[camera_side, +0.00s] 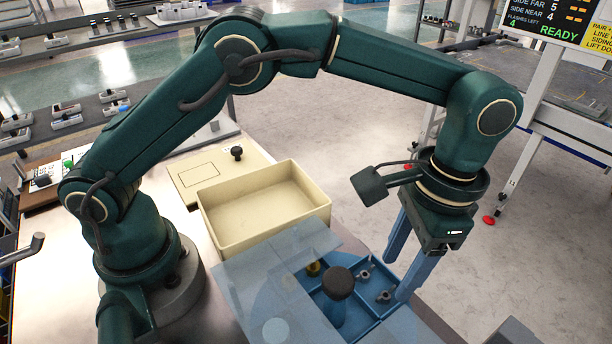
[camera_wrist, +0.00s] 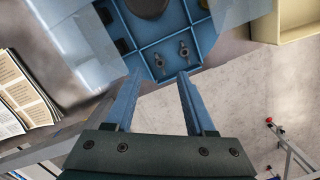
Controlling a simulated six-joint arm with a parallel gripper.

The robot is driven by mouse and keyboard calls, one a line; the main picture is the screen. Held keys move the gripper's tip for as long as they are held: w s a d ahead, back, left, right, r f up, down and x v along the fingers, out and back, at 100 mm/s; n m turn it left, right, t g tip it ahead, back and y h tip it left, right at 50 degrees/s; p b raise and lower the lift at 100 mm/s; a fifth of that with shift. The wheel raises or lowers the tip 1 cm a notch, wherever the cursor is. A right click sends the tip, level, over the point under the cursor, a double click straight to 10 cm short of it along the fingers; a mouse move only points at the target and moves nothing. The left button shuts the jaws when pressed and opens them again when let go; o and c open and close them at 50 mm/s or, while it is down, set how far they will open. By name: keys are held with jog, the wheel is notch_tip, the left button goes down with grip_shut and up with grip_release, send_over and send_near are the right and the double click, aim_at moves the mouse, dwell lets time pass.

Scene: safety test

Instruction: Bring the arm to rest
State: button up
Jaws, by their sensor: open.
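My gripper (camera_side: 395,280) points down at the right edge of the blue compartment tray (camera_side: 375,338), with its two blue fingers apart and nothing between them. In the wrist view the open fingertips (camera_wrist: 160,74) lie just short of the tray's near edge (camera_wrist: 153,78). Whether a finger touches the tray, I cannot tell. Small grey metal parts (camera_side: 383,296) lie in the tray's compartments, and two show in the wrist view (camera_wrist: 184,50). A dark round-topped knob (camera_side: 338,283) stands on a blue post in the tray.
A translucent panel (camera_side: 245,290) spreads left of the tray. An empty cream bin (camera_side: 222,240) stands behind it, near a cream plate with a black knob (camera_side: 237,152). A printed booklet (camera_wrist: 22,90) lies left in the wrist view. A screen at the upper right reads READY (camera_side: 558,33).

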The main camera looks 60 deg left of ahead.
jog(key=shift+w+r, duration=0.1)
jog(key=shift+r, duration=0.65)
jog(key=s+a+r+n+t+h, duration=0.1)
jog(key=a+r+n+t, duration=0.25)
jog(key=a+r, duration=0.85)
jog(key=s+a+f+n+t, duration=0.2)
jog(key=s+a+f, duration=0.3)
jog(key=s, duration=0.5)
jog(key=shift+a+t, duration=0.65)
jog(key=shift+a, duration=0.05)
